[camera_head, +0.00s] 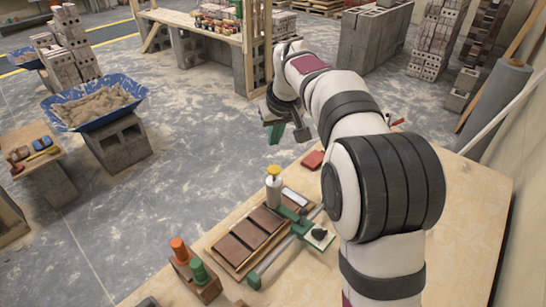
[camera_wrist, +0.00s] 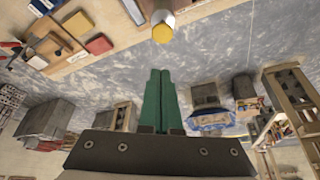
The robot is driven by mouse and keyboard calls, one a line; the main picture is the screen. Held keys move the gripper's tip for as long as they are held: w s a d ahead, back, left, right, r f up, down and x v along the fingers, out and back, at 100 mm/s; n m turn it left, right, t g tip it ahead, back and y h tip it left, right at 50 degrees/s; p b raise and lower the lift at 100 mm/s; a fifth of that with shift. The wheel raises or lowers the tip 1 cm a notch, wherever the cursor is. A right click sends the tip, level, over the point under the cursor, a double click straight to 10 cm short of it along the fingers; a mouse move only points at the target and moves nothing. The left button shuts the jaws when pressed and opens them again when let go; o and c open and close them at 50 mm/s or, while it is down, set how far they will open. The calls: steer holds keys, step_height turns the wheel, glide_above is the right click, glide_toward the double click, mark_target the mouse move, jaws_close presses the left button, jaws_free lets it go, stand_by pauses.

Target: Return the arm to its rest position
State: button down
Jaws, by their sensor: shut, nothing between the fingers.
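My gripper (camera_head: 276,135) hangs in the air at the end of my raised white and black arm, beyond the far edge of the wooden table (camera_head: 460,200). Its green fingers also show in the wrist view (camera_wrist: 159,72), side by side and pressed together, with nothing between them. The fingers point away from the dark gripper body. In the head view the gripper is apart from the table and everything on it.
On the table are a board of brown tiles (camera_head: 249,238), a white bottle with a yellow cap (camera_head: 273,187), a holder with orange and green pieces (camera_head: 195,272) and a red block (camera_head: 312,160). A blue tub of mortar (camera_head: 68,120) stands left on blocks. Open floor lies between.

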steer(key=s+d+f+m+g, duration=0.1)
steer(key=s+f+m, duration=0.1)
steer(key=s, duration=1.1)
steer(key=s+f+m+g, duration=0.2)
steer(key=s+m, duration=0.1)
steer(key=s, duration=1)
steer(key=s+d+f+m+g, duration=0.1)
steer(key=s+f+m, duration=0.1)
steer(key=s, duration=1.2)
steer(key=shift+d+m+g+y, duration=0.3)
steer(key=shift+m, duration=0.5)
